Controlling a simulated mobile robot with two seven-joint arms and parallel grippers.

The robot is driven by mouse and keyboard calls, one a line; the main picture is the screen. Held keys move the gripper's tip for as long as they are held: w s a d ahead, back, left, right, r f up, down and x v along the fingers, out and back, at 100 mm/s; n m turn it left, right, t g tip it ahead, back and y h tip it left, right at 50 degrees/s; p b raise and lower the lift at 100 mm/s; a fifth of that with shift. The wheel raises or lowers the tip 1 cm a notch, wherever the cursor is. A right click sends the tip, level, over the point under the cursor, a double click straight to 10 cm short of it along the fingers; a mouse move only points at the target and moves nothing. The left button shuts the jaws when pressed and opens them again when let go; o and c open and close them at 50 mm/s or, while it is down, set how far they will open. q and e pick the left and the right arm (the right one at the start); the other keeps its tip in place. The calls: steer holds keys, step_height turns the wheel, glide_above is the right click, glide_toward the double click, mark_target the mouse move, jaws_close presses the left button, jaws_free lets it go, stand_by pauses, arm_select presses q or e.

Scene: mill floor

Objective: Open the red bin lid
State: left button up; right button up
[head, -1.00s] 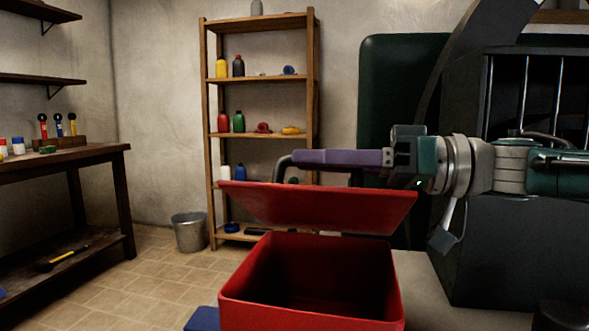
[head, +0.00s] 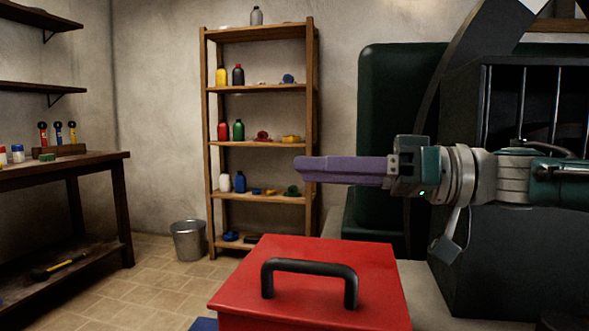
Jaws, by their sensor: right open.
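The red bin (head: 310,324) stands at the bottom centre of the head view. Its red lid (head: 235,285) lies flat over the top, so the inside is hidden. A black arched handle (head: 310,268) stands up from the lid. My right gripper (head: 302,170) comes in from the right with its purple fingers pointing left. It is above and behind the handle in the picture, apart from it, open and holding nothing. The gap between its fingers is hard to see from this side. My left gripper is not in view.
A wooden shelf (head: 262,144) with bottles and small items stands behind. A metal bucket (head: 188,240) is on the floor left of it. A workbench (head: 85,160) with tools is at the left. A dark barred cabinet (head: 520,240) is at the right.

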steer(key=v, duration=0.9)
steer(key=shift+d, duration=0.2)
steer(key=shift+s+p, duration=0.1)
steer(key=shift+p, duration=0.2)
